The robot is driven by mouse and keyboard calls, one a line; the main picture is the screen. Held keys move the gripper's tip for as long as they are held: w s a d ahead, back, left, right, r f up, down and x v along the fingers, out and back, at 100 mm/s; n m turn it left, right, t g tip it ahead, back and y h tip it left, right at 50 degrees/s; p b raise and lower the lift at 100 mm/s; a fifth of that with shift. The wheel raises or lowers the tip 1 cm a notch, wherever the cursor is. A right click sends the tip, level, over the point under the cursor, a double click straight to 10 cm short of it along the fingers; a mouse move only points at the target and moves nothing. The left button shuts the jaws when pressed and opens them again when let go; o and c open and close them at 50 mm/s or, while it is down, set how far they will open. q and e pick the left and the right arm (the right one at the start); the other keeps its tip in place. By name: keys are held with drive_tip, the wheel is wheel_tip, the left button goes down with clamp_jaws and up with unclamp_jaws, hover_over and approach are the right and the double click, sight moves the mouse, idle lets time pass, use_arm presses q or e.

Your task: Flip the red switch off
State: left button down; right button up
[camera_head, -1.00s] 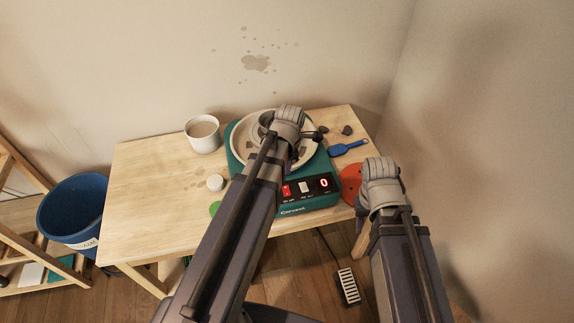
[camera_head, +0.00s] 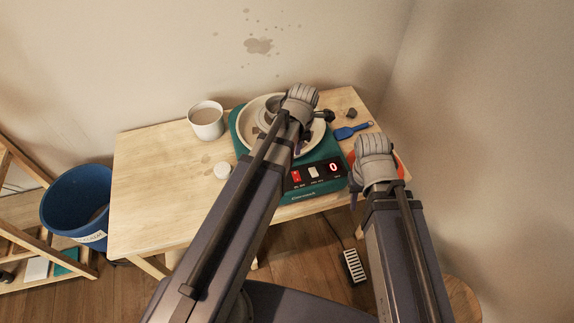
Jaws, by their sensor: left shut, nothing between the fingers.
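The red switch (camera_head: 296,177) is at the left of the front panel of the teal pottery wheel (camera_head: 322,187). It looks lit, beside a white switch (camera_head: 314,172) and a red display (camera_head: 333,167) reading 0. My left gripper (camera_head: 298,149) is shut and empty. It points down over the front of the wheel, behind the red switch and above it, mostly hidden by its own arm. My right gripper (camera_head: 355,196) hangs by the table's right front corner, right of the panel. Its fingers are mostly hidden, so its opening cannot be told.
A cup (camera_head: 206,122), a small white round piece (camera_head: 222,170) and a blue-handled tool (camera_head: 352,132) lie around the wheel. An orange-red disc (camera_head: 398,164) is partly behind my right wrist. The table's left side (camera_head: 150,190) is clear. A pedal (camera_head: 352,267) is on the floor.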

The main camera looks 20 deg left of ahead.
use_arm(q)
drive_tip(key=b, duration=1.4)
approach(295, 174)
drive_tip(key=f, duration=0.4)
drive_tip(key=w+f, duration=0.1)
drive_tip(key=f, duration=0.2)
drive_tip(key=shift+a, duration=0.35)
drive_tip(key=shift+r, duration=0.1)
drive_tip(key=shift+f, duration=0.2)
drive_tip(key=shift+r, duration=0.1)
drive_tip(key=shift+s, duration=0.15)
drive_tip(key=shift+s+d+r, duration=0.1)
drive_tip(key=shift+s+d, duration=0.35)
drive_tip(key=shift+s, duration=0.05)
